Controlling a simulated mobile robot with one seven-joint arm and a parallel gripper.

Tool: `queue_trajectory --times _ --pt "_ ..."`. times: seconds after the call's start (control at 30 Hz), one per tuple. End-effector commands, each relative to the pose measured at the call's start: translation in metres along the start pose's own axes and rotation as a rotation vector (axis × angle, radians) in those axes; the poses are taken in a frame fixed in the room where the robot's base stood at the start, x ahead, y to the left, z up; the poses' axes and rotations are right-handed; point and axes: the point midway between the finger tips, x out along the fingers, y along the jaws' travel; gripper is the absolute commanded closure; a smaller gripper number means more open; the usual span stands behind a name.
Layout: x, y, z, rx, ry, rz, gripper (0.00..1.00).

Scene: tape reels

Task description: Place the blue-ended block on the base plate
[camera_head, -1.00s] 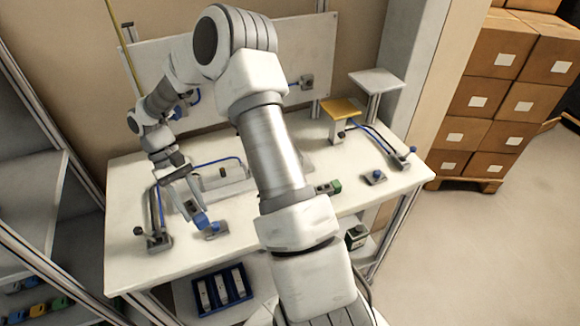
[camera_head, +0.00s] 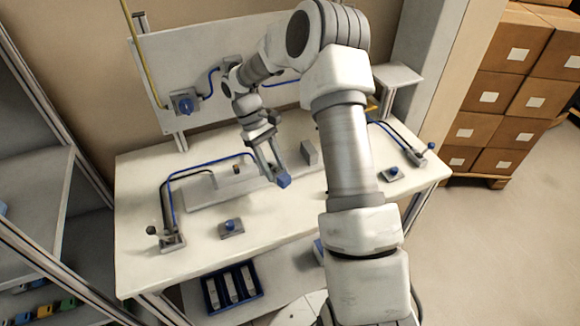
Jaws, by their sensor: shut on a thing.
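The blue-ended block (camera_head: 283,182) is in my gripper (camera_head: 270,163), its blue end pointing down and toward the front right. My gripper is shut on it, and the fingers hide much of its body. The block appears to be above the right half of the grey base plate (camera_head: 202,192), which lies along the middle of the table. Whether the block touches the plate cannot be told. A small grey piece with a dark top (camera_head: 237,171) and a taller grey upright block (camera_head: 309,152) stand at the plate.
A lever fixture with cables (camera_head: 172,239) and a blue-knobbed unit (camera_head: 231,228) stand at the left front. Another blue-knobbed unit (camera_head: 392,174) is at the right. A blue tray (camera_head: 260,289) of pale blocks sits below. My arm hides the table's right middle.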

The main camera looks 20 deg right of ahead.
Motion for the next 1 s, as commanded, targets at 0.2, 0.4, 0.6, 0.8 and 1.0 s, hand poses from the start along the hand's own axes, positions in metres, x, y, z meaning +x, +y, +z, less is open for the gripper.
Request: queue_trajectory --times 0.2,0.4,0.6,0.8,1.0 --pt "-0.008 0.061 -0.003 -0.316 0.001 0.19 1.0" --pt "-0.023 0.116 0.003 -0.611 0.001 0.362 1.0" --pt "-0.039 0.16 0.014 -0.861 0.003 0.504 1.0" --pt "-0.05 0.182 0.021 -1.002 0.003 0.581 1.0" --pt "-0.049 0.175 0.014 -1.043 0.001 0.599 1.0"
